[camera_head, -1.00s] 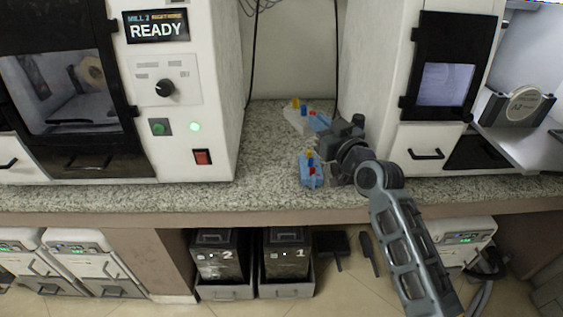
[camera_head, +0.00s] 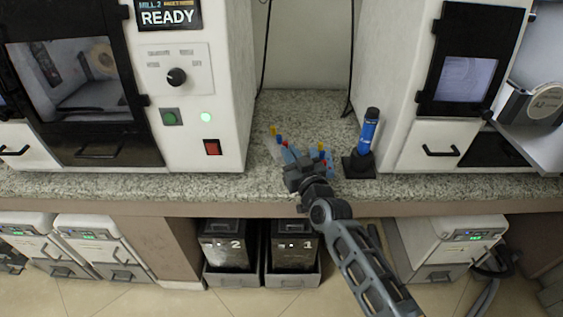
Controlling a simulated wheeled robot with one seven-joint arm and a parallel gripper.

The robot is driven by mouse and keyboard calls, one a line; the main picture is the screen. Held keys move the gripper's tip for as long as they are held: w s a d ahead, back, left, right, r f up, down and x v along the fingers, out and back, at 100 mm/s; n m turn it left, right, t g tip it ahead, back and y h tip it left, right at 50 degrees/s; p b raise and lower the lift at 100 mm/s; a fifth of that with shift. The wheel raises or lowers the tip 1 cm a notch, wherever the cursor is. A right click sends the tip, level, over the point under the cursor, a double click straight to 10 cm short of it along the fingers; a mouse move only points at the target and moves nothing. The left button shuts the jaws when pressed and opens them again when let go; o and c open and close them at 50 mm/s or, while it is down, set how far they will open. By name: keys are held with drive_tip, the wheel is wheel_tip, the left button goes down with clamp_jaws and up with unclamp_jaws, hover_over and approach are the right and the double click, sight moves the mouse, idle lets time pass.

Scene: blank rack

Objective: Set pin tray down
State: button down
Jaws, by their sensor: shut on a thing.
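My gripper (camera_head: 300,172) is over the counter between the two white machines. It is shut on a blue pin tray (camera_head: 329,163), which is mostly hidden behind the gripper and wrist. Blue and red pins show just past the gripper's right side. A pale rack (camera_head: 276,147) with yellow, blue and red pins shows behind and to the left of the gripper. The two overlap in this view, and I cannot tell whether they touch. I cannot tell whether the held tray's underside rests on the counter.
A blue cylinder in a black stand (camera_head: 366,140) stands to the right of my gripper. The left mill (camera_head: 225,90) and the right machine (camera_head: 391,90) wall in the speckled counter (camera_head: 225,184). Black bins (camera_head: 292,246) stand below the counter's front edge.

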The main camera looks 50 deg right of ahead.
drive_tip(key=shift+w+a+f+p, duration=0.4)
drive_tip(key=shift+w+a+f, duration=0.35)
drive_tip(key=shift+w+a, duration=0.2)
drive_tip(key=shift+f+b, duration=1.25)
drive_tip(key=shift+f, duration=0.75)
drive_tip(key=shift+f, duration=0.2)
drive_tip(key=c, duration=1.2)
unclamp_jaws()
drive_tip(key=shift+o, duration=0.2)
